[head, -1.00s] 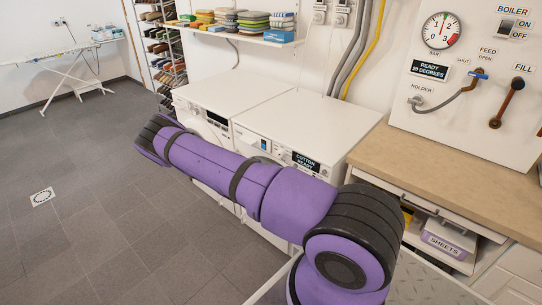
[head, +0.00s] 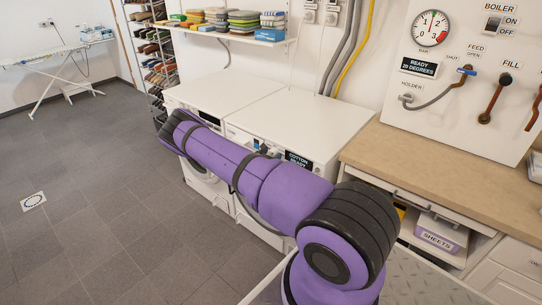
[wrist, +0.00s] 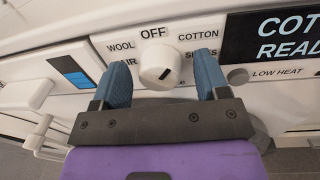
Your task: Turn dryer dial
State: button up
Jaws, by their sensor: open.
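The dryer dial (wrist: 158,70) is a round white knob with a short dark mark, in the middle of the wrist view. OFF is printed above it, WOOL and COTTON to either side; lower labels are partly hidden by my fingers. My gripper (wrist: 162,60) is open, with one blue finger on each side of the dial and a visible gap at each side. The dryer (head: 310,114) is the right white machine in the head view, its display (head: 298,159) reading COTTON READY.
A second white machine (head: 216,93) stands to the left of the dryer. A wooden counter (head: 430,170) and the boiler panel (head: 440,110) are at the right. A small grey button (wrist: 238,76) sits near my right finger.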

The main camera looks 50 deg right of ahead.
jog(key=c, duration=0.9)
jog(key=n, duration=0.3)
jog(key=shift+w+n, duration=0.1)
jog(key=shift+n, duration=0.2)
jog(key=shift+n+y, duration=0.3)
jog(key=shift+n, duration=1.6)
